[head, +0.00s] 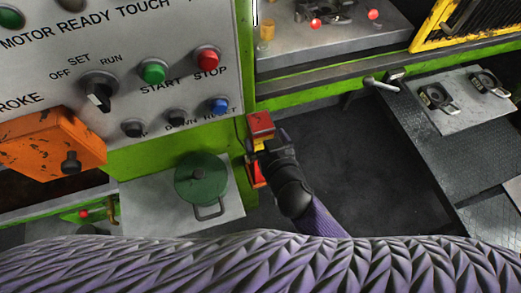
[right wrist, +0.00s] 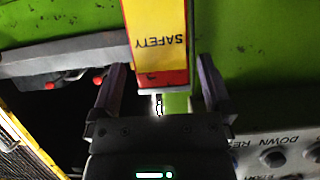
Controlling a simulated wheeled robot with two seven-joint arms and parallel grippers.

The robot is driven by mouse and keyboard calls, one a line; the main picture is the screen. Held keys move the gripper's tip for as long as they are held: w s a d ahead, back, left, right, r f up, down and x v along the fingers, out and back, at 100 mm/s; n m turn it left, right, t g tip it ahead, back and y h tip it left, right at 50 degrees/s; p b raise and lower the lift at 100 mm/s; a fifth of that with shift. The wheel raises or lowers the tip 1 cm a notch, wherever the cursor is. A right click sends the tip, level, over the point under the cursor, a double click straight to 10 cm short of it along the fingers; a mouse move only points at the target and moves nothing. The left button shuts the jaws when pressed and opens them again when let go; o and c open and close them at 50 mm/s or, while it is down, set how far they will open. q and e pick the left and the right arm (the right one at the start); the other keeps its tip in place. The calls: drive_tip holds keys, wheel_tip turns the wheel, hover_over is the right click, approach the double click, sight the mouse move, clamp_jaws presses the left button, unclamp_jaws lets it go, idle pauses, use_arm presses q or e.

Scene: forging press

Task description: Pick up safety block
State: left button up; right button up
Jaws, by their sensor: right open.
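The safety block (right wrist: 158,35) is a long yellow block with a red end, marked SAFETY, upside down in the right wrist view. In the head view its red end (head: 260,123) shows beside the green machine frame, with more red and yellow below, partly hidden by my right gripper (head: 264,146). In the right wrist view my right gripper (right wrist: 161,66) is open, with one finger on each side of the block's near end. Gaps show between fingers and block. My left gripper is not in view.
A control panel (head: 128,62) with buttons stands left of the block. A green lidded pot (head: 200,180) sits on a grey surface below it. An orange box (head: 50,145) juts out at left. A press bed (head: 335,35) lies behind. Dark open floor (head: 375,165) is to the right.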

drive_tip(key=x, duration=0.4)
drive_tip(key=shift+w+a+f+b, duration=0.15)
drive_tip(key=shift+w+f+b, duration=0.05)
drive_tip(key=shift+w+b, duration=0.1)
drive_tip(key=shift+s, duration=0.15)
drive_tip(key=shift+c, duration=0.5)
clamp_jaws()
drive_tip(key=shift+r, duration=0.1)
